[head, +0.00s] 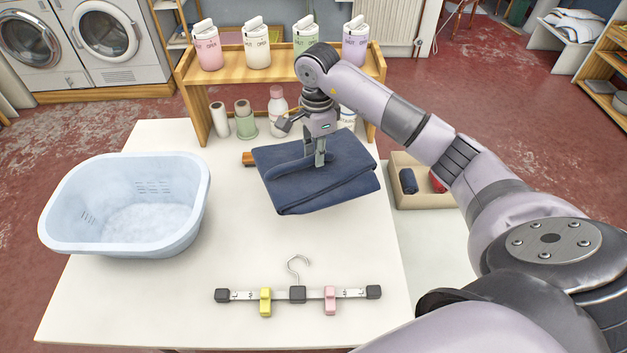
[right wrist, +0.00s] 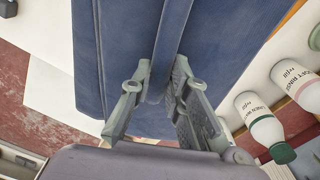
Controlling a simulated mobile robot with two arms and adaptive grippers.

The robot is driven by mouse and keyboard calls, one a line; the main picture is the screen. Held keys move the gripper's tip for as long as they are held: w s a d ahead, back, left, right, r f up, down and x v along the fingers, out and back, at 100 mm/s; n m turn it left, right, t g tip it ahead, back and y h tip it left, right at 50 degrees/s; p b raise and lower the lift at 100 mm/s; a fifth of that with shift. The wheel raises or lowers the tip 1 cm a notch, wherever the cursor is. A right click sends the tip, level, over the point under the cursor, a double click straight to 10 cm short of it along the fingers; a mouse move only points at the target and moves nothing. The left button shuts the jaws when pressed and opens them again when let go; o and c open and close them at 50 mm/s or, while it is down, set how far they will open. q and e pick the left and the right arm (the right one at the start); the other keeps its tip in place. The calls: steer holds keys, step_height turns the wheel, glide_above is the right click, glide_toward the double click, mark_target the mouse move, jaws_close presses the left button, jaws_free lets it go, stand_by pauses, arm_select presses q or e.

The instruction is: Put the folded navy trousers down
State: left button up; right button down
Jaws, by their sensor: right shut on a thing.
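The folded navy trousers (head: 325,190) are a thick, flat bundle at the right part of the white table (head: 240,240). My right gripper (head: 320,160) points down at them and is shut on a raised fold along their top. In the right wrist view the two fingers (right wrist: 158,92) stand on either side of that narrow navy fold, with the wide navy cloth (right wrist: 225,35) around it. I cannot tell whether the underside of the trousers touches the table. My left gripper is not in view.
A pale blue basin (head: 125,205) stands at the left. A clip hanger (head: 297,294) lies in front. A wooden shelf (head: 280,65) with bottles rises behind the trousers. A beige bin (head: 425,200) stands at the right. Bare table lies between basin and trousers.

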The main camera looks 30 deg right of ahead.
step_height(320, 180, down, 10)
steer(key=shift+f+p, duration=0.2)
steer(key=shift+p, duration=0.4)
steer(key=shift+f, duration=0.1)
steer(key=shift+f, duration=0.1)
steer(key=c, duration=1.5)
jaws_free()
steer(key=shift+c, duration=0.2)
